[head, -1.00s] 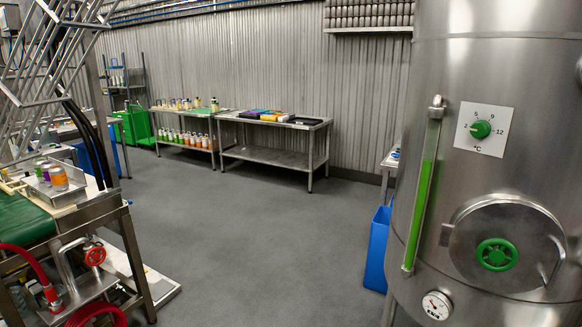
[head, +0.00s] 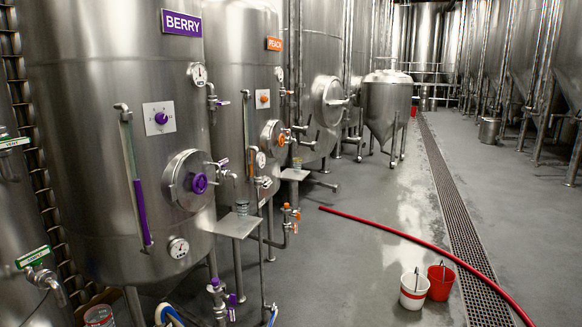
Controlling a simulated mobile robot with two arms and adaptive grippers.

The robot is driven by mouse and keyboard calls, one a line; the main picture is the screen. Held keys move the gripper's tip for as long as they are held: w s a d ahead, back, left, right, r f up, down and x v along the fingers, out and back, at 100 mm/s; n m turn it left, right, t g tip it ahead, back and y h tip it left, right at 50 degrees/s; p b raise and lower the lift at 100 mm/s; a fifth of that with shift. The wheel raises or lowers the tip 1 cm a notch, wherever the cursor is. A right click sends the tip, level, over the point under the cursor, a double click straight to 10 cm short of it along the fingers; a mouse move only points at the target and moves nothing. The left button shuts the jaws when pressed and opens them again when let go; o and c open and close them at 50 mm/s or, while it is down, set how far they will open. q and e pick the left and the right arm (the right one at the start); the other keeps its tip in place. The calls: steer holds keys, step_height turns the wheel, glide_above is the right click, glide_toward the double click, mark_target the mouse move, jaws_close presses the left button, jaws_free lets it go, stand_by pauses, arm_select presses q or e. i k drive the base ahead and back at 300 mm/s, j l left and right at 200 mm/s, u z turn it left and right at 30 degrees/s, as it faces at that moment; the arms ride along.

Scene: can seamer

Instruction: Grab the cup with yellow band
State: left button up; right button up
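No cup with a clear yellow band shows in the head view. A small clear cup (head: 242,207) stands on a metal shelf (head: 226,227) in front of the BERRY tank. Another small cup (head: 297,163) stands on a shelf farther back by the PEACH tank; its band colour is too small to tell. A round container with reddish marks (head: 98,315) is cut off at the bottom left edge. Neither of my grippers is in view.
The BERRY tank (head: 85,130) and PEACH tank (head: 238,75) fill the left. A red hose (head: 400,233) crosses the floor. A white bucket (head: 414,290) and a red bucket (head: 440,280) stand near the floor drain (head: 452,205). Floor around the drain is otherwise largely clear.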

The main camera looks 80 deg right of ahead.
mark_target(297, 161)
steer(key=z, duration=2.85)
steer(key=i+z, duration=0.2)
steer(key=i, duration=2.2)
steer(key=i+u, duration=0.15)
steer(key=i, duration=0.3)
steer(key=i+l+u, duration=0.2)
steer(key=i, duration=0.2)
steer(key=i+l+u, duration=0.15)
steer(key=i, duration=0.3)
steer(key=i+l+u, duration=0.15)
steer(key=i, duration=0.25)
